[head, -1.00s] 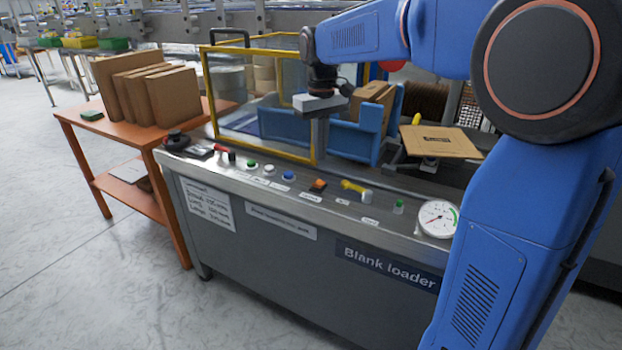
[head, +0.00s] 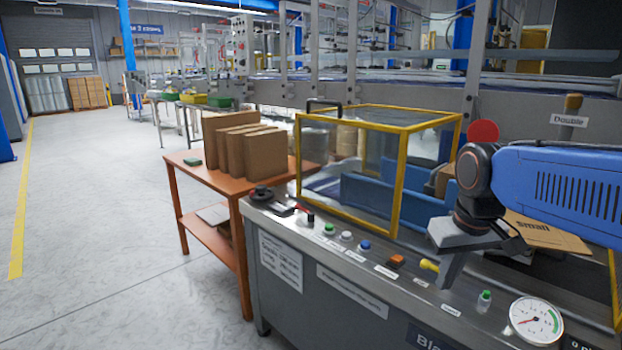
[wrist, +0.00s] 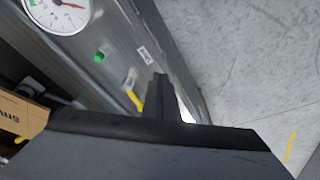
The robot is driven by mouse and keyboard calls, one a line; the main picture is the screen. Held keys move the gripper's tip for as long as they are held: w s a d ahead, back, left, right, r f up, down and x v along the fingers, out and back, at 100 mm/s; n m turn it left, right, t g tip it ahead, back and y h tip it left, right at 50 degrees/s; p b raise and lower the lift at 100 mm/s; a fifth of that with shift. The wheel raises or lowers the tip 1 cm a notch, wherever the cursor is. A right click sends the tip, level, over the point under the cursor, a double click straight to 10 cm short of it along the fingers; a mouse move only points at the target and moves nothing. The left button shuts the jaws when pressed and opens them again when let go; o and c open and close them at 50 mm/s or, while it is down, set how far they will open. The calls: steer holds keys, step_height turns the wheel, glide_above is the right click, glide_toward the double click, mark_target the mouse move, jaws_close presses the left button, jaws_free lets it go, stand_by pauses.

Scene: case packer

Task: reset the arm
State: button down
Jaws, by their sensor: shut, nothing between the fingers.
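My gripper (head: 445,283) is shut and empty in the head view. It points down above the right part of the steel control panel (head: 330,257), close to the yellow-handled switch (head: 429,265). I cannot tell how far above the panel its tips are. In the wrist view the closed fingers (wrist: 160,95) show at the middle, with the yellow switch (wrist: 136,101) and a green button (wrist: 99,57) beside them. My blue arm reaches in from the right edge of the head view.
A yellow-framed clear guard (head: 402,180) stands behind the panel. A pressure gauge (head: 537,321) sits at the panel's right. A cardboard blank (head: 545,234) lies behind my gripper. An orange table (head: 228,186) holds several cardboard pieces (head: 262,152). Open floor lies left.

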steer(key=s+d+f+t, duration=0.1)
steer(key=s+f, duration=0.3)
steer(key=s, duration=0.2)
steer(key=s+f+m+t, duration=0.1)
steer(key=s+f, duration=0.3)
steer(key=s, duration=0.3)
steer(key=shift+d, duration=0.35)
